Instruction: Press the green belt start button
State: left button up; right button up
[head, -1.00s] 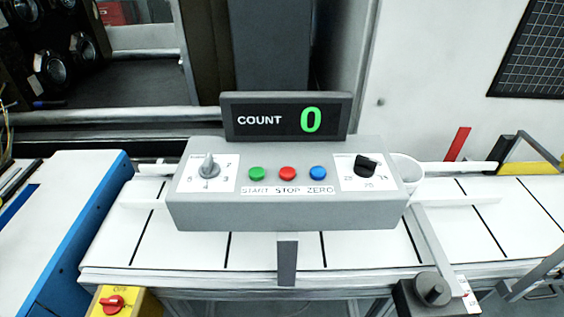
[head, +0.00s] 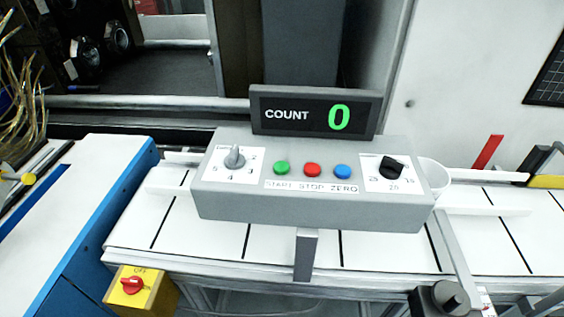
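The green start button (head: 282,168) is on the sloping top of the grey control box (head: 310,210), above the word START. To its right are the red stop button (head: 312,170) and the blue zero button (head: 342,172). The count display (head: 315,116) stands behind the box and reads 0. The box is mounted over the white belt (head: 175,240), which has dark cross lines. Neither of my grippers is in view.
A grey knob (head: 234,158) and a black knob (head: 391,168) flank the buttons. A yellow box with a red switch (head: 132,285) is at lower left, beside a blue and white cabinet (head: 95,170). A black knob unit (head: 440,297) is at lower right. Space before the box is clear.

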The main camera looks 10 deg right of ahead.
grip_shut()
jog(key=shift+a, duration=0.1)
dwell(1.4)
